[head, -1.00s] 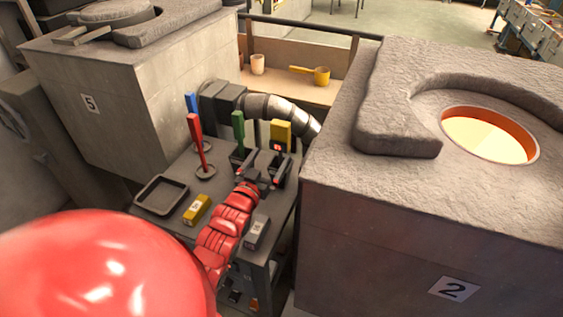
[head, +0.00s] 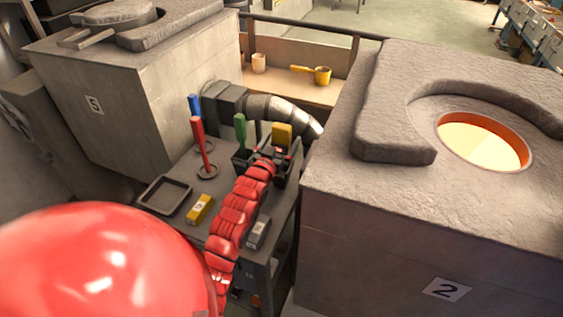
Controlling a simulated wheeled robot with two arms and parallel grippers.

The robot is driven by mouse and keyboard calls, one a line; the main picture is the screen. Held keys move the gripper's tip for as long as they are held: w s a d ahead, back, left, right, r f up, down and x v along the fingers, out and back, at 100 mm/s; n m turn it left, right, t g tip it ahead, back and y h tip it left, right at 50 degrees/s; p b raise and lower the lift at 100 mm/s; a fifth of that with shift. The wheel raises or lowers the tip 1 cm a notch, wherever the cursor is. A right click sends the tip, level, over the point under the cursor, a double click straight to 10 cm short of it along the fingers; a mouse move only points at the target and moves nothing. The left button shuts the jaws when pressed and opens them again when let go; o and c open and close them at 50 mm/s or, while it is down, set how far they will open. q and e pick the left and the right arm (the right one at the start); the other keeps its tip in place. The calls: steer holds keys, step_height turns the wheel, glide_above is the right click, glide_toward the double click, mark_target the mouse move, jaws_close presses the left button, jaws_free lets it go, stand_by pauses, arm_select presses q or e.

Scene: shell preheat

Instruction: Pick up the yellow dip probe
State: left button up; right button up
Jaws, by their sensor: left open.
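The yellow dip probe (head: 282,131) stands upright at the far right of the small dark table, with its broad yellow handle on top. Its lower part is hidden behind my left gripper. My left gripper (head: 278,150), at the end of the red arm, is open just below and in front of the yellow handle. I cannot tell whether its fingers are around the probe or touching it. My right gripper is not in view.
Green (head: 240,130), red (head: 199,140) and blue (head: 194,105) upright handles stand to the left. An empty tray (head: 165,195), a yellow block (head: 200,208) and a grey block (head: 259,231) lie nearer. Furnace 2 (head: 400,220), with a glowing opening, stands close on the right.

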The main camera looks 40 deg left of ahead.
arm_select(q)
steer(key=c, duration=1.4)
steer(key=shift+r, duration=0.1)
